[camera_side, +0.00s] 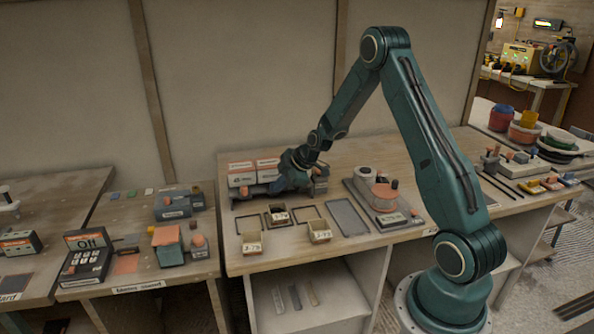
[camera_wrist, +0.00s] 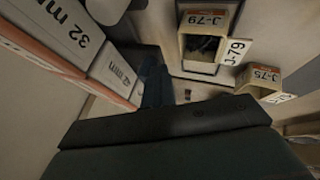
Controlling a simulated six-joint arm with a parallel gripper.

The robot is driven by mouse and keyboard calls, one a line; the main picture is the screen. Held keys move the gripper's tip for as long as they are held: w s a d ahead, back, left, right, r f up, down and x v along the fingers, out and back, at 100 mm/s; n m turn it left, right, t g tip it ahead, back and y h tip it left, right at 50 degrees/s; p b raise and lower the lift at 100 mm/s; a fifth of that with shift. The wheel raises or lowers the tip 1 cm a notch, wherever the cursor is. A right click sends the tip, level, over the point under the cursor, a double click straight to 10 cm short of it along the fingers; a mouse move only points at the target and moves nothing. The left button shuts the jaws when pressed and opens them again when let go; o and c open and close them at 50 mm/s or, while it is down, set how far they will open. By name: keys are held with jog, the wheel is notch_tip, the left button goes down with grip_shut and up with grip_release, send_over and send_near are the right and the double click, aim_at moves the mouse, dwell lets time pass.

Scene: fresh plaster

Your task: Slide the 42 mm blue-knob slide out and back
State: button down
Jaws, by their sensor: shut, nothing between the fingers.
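A white block with a 42 mm label (camera_wrist: 118,75) shows in the wrist view, beside a larger white block marked 32 mm (camera_wrist: 75,25). In the side view, white labelled blocks (camera_side: 241,168) stand at the back left of the bench. My gripper (camera_side: 262,189) is low in front of them, reaching left. In the wrist view the narrow dark fingers of my gripper (camera_wrist: 152,72) are shut with nothing visible between them, close beside the 42 mm block. I cannot make out the blue knob; the hand and the gripper's dark body hide part of the slides.
Open bins marked J-79 (camera_wrist: 205,45) and J-75 (camera_wrist: 260,85) stand right of my fingers. A dark flat tray (camera_side: 347,217) lies on the bench (camera_side: 300,255). A device with an orange top (camera_side: 383,195) stands farther right. Bare wood runs along the front edge.

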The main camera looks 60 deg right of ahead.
jog(key=shift+w+d, duration=0.2)
jog(key=shift+d, duration=0.1)
jog(key=shift+s+a, duration=0.45)
jog(key=shift+s, duration=0.15)
jog(key=s+a+r, duration=0.1)
jog(key=s+r, duration=0.7)
jog(key=shift+s+a, duration=0.2)
jog(key=shift+s, duration=0.05)
jog(key=s+a+r+m+g, duration=0.1)
jog(key=s+a+r+m, duration=0.1)
jog(key=s+a+r, duration=0.35)
jog(key=s+a+r+m, duration=0.2)
jog(key=a+r, duration=0.4)
jog(key=a, duration=0.2)
jog(key=s+a+r+m, duration=0.2)
jog(key=s+a+m, duration=0.1)
jog(key=s, duration=0.4)
jog(key=s+a+r+m, duration=0.2)
jog(key=s+a+m, duration=0.1)
jog(key=s, duration=0.4)
jog(key=shift+s+a+g+h, duration=0.25)
jog(key=shift+g+h, duration=0.05)
jog(key=shift+h, duration=0.1)
